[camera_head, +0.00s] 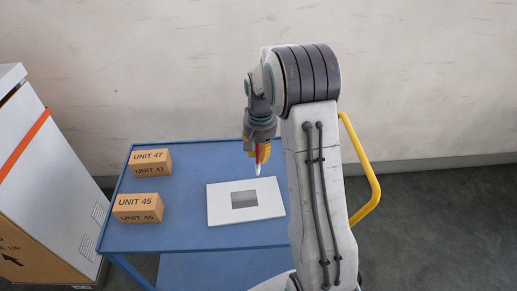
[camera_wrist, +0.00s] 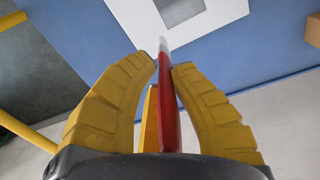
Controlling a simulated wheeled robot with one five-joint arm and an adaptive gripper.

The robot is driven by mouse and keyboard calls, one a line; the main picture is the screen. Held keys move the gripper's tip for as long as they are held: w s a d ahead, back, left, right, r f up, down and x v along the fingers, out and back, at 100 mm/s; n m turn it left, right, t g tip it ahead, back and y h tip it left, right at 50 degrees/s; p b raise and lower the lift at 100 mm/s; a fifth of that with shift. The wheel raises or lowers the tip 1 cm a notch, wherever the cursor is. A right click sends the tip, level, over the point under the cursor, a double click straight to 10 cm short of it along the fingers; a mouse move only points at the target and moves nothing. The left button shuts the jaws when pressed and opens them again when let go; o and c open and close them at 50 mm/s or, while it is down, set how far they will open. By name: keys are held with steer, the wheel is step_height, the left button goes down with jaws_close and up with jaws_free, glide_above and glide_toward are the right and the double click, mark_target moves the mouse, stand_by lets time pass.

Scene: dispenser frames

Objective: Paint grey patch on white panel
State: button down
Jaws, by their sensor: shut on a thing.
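A white panel (camera_head: 219,207) lies flat on the blue table, with a grey patch (camera_head: 245,199) in its middle. My gripper (camera_head: 262,153) is above the panel's back edge and points down. Its yellow fingers (camera_wrist: 165,75) are shut on a red brush-like tool with a pale tip (camera_head: 258,169). In the wrist view the red tool (camera_wrist: 168,110) stands out past the fingertips toward the panel (camera_wrist: 225,12). Part of the grey patch (camera_wrist: 180,12) shows there at the top edge. I cannot tell whether the tip touches the panel.
The blue table (camera_head: 195,236) carries two cardboard boxes at its left, marked UNIT 47 (camera_head: 150,163) and UNIT 45 (camera_head: 138,209). A white cabinet (camera_head: 60,170) stands left of the table. A yellow handle (camera_head: 368,175) rises at the right. My arm hides the table's right part.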

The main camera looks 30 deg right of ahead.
mark_target(259, 164)
steer(key=shift+a, duration=0.15)
steer(key=shift+f, duration=0.15)
steer(key=shift+f+b, duration=1.5)
steer(key=shift+f, duration=0.9)
